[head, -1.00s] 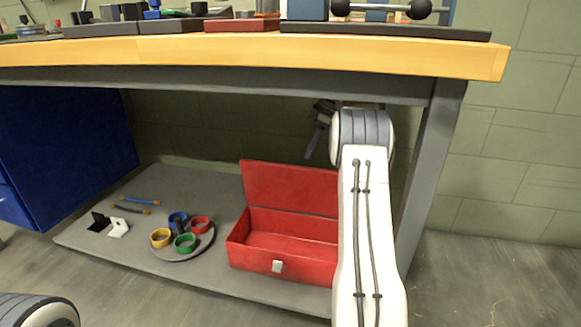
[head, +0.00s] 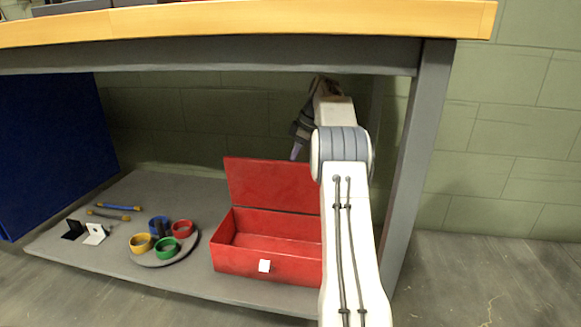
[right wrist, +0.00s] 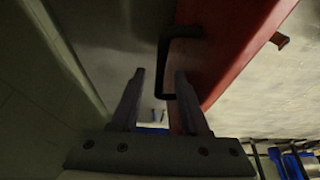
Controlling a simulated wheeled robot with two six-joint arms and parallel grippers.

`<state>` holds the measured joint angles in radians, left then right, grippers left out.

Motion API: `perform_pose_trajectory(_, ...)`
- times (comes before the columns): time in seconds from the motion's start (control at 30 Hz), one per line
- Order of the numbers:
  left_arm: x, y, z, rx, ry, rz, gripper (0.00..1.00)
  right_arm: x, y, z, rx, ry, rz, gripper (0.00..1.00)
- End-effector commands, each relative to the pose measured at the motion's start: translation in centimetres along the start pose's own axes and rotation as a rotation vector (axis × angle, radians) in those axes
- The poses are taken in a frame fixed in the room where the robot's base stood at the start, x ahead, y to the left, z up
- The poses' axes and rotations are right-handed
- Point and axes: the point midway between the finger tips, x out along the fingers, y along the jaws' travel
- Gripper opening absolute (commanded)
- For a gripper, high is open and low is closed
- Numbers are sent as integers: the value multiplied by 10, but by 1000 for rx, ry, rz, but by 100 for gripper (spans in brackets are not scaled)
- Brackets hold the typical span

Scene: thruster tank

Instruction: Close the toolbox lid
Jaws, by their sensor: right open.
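The red toolbox (head: 265,262) stands on the grey lower shelf of the bench with its lid (head: 272,187) open and upright at the back. The inside of the box looks empty. My right arm reaches in from the front at the toolbox's right side and hides that end. My right gripper (head: 296,150) is above the lid's upper edge. In the right wrist view, its open fingers (right wrist: 160,82) point at a dark bar handle (right wrist: 163,62) on the red lid (right wrist: 232,45). I cannot tell whether they touch it. My left gripper is out of view.
The bench's wooden top (head: 240,22) overhangs the shelf (head: 205,283), and a grey leg (head: 412,165) stands right of my arm. A round tray (head: 190,252) with coloured rings is left of the toolbox. A blue cabinet (head: 50,150) stands at the left.

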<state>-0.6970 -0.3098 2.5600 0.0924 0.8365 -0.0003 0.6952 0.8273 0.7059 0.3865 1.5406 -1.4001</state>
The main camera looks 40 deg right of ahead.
Motion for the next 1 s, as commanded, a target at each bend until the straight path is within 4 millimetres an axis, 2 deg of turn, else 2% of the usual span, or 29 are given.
perform_pose_trajectory(0.07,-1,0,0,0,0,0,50,-1,0,0,0,0,0,45)
perform_pose_trajectory(0.1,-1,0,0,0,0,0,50,-1,0,0,0,0,0,41)
perform_pose_trajectory(0.17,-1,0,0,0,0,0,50,-1,0,0,0,0,0,18)
perform_pose_trajectory(0.2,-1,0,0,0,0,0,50,-1,0,0,0,0,0,2)
perform_pose_trajectory(0.23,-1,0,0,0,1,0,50,-1,0,0,0,0,0,0)
perform_pose_trajectory(1.0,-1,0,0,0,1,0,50,0,0,0,0,0,-2,0)
